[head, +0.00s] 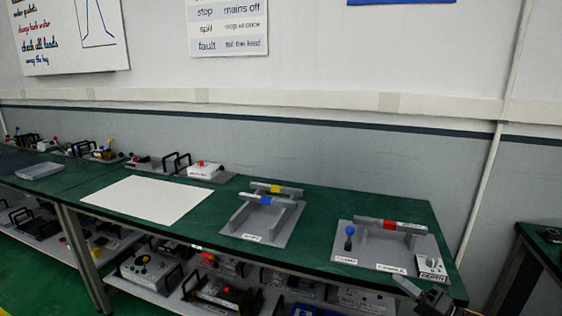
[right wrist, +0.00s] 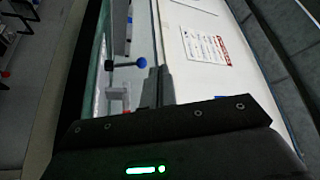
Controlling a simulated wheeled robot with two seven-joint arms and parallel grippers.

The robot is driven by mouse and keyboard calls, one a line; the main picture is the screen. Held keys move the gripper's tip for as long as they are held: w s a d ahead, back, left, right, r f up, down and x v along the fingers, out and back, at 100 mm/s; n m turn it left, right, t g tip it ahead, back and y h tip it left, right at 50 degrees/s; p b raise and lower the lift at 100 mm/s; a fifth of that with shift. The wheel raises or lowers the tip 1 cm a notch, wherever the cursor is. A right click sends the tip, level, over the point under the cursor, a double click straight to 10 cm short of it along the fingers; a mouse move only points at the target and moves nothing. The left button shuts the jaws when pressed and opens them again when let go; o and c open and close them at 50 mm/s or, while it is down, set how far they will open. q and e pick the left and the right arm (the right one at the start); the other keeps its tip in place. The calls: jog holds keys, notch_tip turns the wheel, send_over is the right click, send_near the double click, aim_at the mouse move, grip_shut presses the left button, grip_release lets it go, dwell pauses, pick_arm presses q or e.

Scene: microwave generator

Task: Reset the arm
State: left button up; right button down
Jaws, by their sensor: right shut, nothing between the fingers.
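My right gripper (head: 404,284) shows at the lower right of the head view, in front of the green bench's front edge near its right end. It is shut and empty. In the right wrist view its closed fingers (right wrist: 157,86) point away from the camera, with a blue-knobbed lever (right wrist: 140,62) beyond them to the left. In the head view that blue-knobbed lever (head: 350,236) stands upright on a grey plate (head: 400,256) at the right end of the bench. My left gripper is not in view.
The plate also bears a bar with a red band (head: 390,224) and a small white box (head: 431,266). Left of it is a grey base (head: 262,234) with blue- and yellow-banded bars, then a white sheet (head: 147,199). Equipment fills the shelf below. Another table (head: 540,240) stands right.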

jog(key=d+f+m+h, duration=0.25)
jog(key=f+h, duration=0.45)
jog(key=f, duration=1.4)
jog(key=s+d+f+n+g+h, duration=0.1)
jog(key=s+f+h, duration=0.1)
jog(key=s+f, duration=0.5)
jog(key=s+f+n+g+h, duration=0.1)
jog(key=s+f+g+h, duration=0.1)
jog(key=f, duration=0.9)
jog(key=s+a+f+n+g+h, duration=0.25)
jog(key=s+f+g, duration=0.35)
jog(key=s+f, duration=1.3)
jog(key=s+a+f+n+g, duration=0.2)
jog(key=s, duration=0.9)
jog(key=s+a+f+n+g, duration=0.2)
jog(key=s, duration=1)
jog(key=shift+s+f+g+h, duration=0.15)
jog(key=shift+s+g+h, duration=0.05)
jog(key=shift+g+h, duration=0.25)
